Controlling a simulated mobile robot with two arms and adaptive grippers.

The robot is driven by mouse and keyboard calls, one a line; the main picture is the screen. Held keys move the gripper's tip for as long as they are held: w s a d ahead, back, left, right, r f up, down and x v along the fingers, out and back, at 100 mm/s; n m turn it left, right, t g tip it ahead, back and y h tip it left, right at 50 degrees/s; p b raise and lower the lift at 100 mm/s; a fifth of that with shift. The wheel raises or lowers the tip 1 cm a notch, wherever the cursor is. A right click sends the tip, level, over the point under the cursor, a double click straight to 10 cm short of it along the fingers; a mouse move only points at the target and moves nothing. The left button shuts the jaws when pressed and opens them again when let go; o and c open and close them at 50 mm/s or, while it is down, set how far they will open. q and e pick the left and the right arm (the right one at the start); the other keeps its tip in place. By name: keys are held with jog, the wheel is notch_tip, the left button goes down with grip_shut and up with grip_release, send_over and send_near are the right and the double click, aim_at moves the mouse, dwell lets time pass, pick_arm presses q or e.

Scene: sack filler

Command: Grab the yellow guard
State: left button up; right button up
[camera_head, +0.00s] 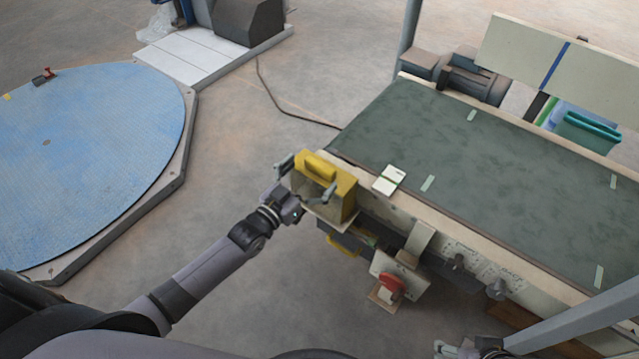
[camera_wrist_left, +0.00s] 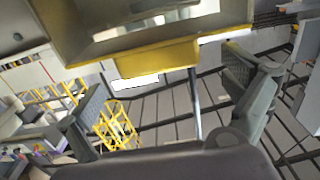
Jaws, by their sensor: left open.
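The yellow guard (camera_head: 342,182) is a box-like cover with a raised yellow grip on top, at the near left corner of the conveyor machine.
The green conveyor belt (camera_head: 480,160) runs to the right behind the guard. A red knob (camera_head: 391,283) and control panel (camera_head: 480,265) are on the machine's near side. A blue round platform (camera_head: 85,150) lies left. Floor between is clear.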

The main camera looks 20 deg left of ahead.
aim_at(317, 169)
pick_arm(q)
jog(key=x, duration=0.3)
jog(key=shift+w+d, duration=0.1)
jog(key=shift+w, duration=0.1)
jog(key=c, duration=1.9)
